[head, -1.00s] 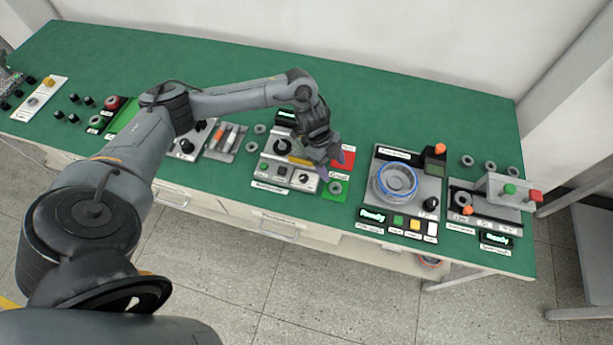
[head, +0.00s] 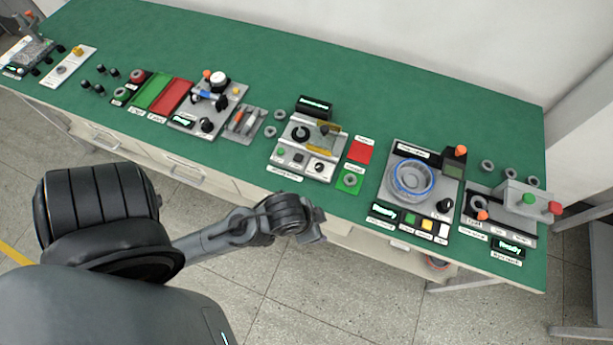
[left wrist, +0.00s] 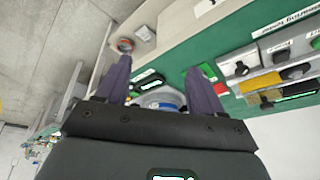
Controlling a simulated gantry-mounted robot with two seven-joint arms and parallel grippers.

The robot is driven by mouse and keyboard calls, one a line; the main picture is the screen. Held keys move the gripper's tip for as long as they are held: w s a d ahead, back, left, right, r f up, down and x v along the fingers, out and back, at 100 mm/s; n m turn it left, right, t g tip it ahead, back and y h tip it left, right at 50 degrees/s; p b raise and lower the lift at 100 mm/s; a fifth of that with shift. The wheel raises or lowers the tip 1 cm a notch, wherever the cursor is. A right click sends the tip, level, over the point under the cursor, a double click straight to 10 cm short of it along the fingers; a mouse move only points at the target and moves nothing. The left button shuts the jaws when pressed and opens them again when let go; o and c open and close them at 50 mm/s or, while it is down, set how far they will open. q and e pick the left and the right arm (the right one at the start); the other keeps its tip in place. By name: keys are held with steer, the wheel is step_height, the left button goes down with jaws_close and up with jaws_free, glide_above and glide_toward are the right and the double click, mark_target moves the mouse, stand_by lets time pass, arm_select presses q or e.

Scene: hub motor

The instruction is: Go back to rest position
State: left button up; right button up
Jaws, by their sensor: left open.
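My left arm comes in from the lower left of the head view and is drawn back off the bench. Its gripper (head: 312,232) hangs in front of the bench's front edge, over the floor; its fingers are hard to make out there. In the left wrist view the two purple-grey fingers (left wrist: 160,88) stand wide apart with nothing between them. Beyond them show the green bench top and part of a round blue-edged device. My right gripper is in neither view.
The green bench (head: 330,75) carries several stations. One has a black dial (head: 300,133), beside red and green pads (head: 360,151). Another holds a blue-rimmed ring (head: 411,181). At the right is a press-like fixture (head: 515,197). The floor (head: 330,290) in front is clear.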

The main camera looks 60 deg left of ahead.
arm_select(q)
steer(key=shift+s+a+n+g, duration=0.15)
steer(key=shift+s+a, duration=0.1)
steer(key=shift+s, duration=0.25)
steer(key=shift+s+a+n+g, duration=0.15)
steer(key=shift+s+a, duration=0.05)
steer(key=shift+s, duration=0.3)
steer(key=shift+r, duration=0.1)
step_height(320, 180, up, 24)
steer(key=p, duration=2.4)
